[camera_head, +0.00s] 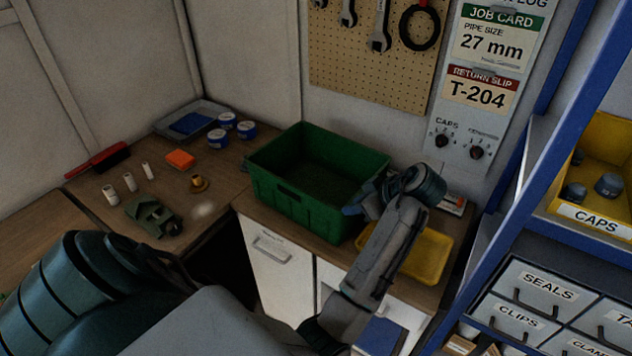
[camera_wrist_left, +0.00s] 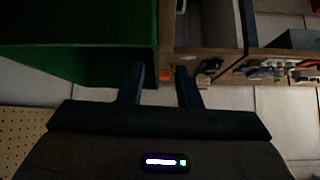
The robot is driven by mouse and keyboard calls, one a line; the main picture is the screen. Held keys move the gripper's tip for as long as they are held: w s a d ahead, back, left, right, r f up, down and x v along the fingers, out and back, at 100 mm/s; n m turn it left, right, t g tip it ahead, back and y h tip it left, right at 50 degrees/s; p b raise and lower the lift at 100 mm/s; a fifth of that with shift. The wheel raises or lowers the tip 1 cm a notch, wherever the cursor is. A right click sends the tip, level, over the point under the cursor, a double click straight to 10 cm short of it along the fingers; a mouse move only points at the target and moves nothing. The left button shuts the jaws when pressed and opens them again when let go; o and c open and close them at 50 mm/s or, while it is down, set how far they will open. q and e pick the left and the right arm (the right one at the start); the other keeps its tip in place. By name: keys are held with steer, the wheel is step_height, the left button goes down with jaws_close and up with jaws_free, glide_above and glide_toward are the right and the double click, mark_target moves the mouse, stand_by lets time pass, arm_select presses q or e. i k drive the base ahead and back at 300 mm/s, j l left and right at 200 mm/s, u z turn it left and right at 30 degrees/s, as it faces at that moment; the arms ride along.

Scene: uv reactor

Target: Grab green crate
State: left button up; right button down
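The green crate (camera_head: 310,205) is an open, empty-looking bin on the brown worktop near the corner. My left gripper (camera_head: 358,203) is at the crate's right end, near its rim. In the left wrist view the two dark fingers (camera_wrist_left: 161,82) stand apart, and the green crate (camera_wrist_left: 80,25) fills the upper left. The crate's edge shows between the fingers, but I cannot tell whether they touch it. My right gripper is not in view.
A yellow tray (camera_head: 428,258) lies right of the crate. Blue-and-white cans (camera_head: 226,122), a grey tray (camera_head: 205,112), an orange block (camera_head: 180,159) and a green tool (camera_head: 150,213) are to its left. A blue shelf (camera_head: 500,190) stands right; a pegboard (camera_head: 365,80) hangs behind.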

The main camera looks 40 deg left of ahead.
mark_target(308, 172)
steer(key=j+z, duration=0.2)
steer(key=j, duration=1.1)
